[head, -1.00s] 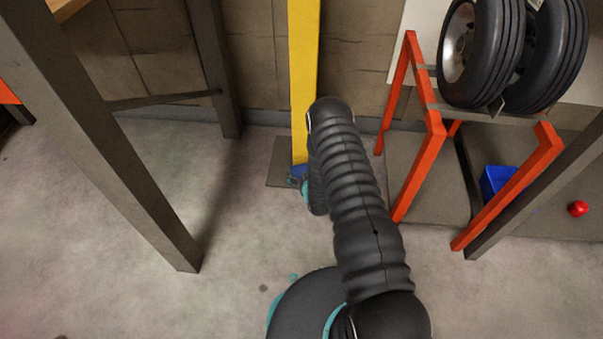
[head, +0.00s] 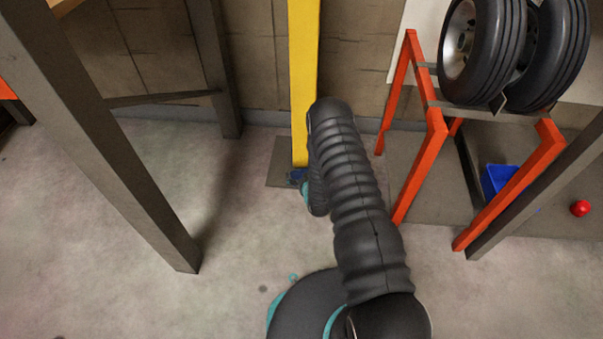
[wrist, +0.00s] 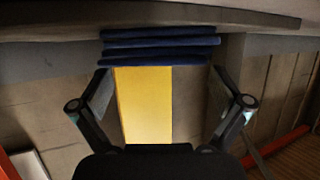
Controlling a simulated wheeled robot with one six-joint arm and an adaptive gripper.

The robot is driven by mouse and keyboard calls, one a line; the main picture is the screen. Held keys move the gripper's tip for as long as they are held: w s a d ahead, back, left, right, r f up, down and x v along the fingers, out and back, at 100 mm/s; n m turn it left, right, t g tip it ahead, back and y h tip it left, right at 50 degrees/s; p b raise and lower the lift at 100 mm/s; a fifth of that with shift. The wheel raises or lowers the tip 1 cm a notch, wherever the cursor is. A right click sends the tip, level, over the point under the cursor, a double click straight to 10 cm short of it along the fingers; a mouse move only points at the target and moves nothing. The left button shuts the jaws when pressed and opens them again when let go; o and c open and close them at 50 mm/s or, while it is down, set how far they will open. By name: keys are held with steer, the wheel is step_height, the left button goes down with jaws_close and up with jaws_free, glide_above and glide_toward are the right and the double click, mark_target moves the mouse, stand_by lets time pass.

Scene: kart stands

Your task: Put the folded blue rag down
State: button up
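The folded blue rag (wrist: 160,46) shows in the wrist view as a stack of dark blue layers. It spans the gap between the two fingertips of my gripper (wrist: 160,78), which meet its left and right edges. My gripper appears shut on it. In the head view only a small blue piece of the rag (head: 297,174) shows, low in front of the yellow post. My arm hides most of the gripper and rag there. I cannot tell whether the rag touches the floor.
A yellow post (head: 304,80) rises from a grey base plate (head: 281,168) by the wall. An orange stand (head: 427,140) with tires (head: 483,50) is at the right, near a blue bin (head: 497,180) and red ball (head: 580,208). A grey table leg (head: 120,160) stands left. Floor between is clear.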

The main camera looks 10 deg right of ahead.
steer(key=shift+f, duration=0.3)
steer(key=shift+r+p, duration=0.5)
steer(key=shift+p, duration=0.25)
steer(key=a+p+v, duration=0.1)
steer(key=v, duration=1.1)
steer(key=w+d+r+g, duration=0.1)
steer(key=w+r, duration=0.2)
steer(key=r, duration=0.5)
steer(key=w+d+r+g, duration=0.1)
steer(key=w+r, duration=0.3)
steer(key=r, duration=0.3)
steer(key=s+r+g+h, duration=0.1)
steer(key=s+r, duration=0.1)
steer(key=r, duration=0.7)
steer(key=s+r+g, duration=0.1)
steer(key=s+r, duration=0.1)
steer(key=r, duration=0.6)
steer(key=s+r+g, duration=0.2)
steer(key=s+r, duration=1)
steer(key=r, duration=0.1)
steer(key=s+a+r+g, duration=0.1)
steer(key=s+r, duration=0.2)
steer(key=s, duration=0.7)
steer(key=s+a+r+g, duration=0.1)
steer(key=s+r, duration=0.2)
steer(key=s, duration=0.7)
steer(key=shift+s+r+m, duration=0.2)
steer(key=shift+r+m, duration=0.1)
steer(key=shift+m, duration=0.1)
steer(key=shift+a, duration=0.1)
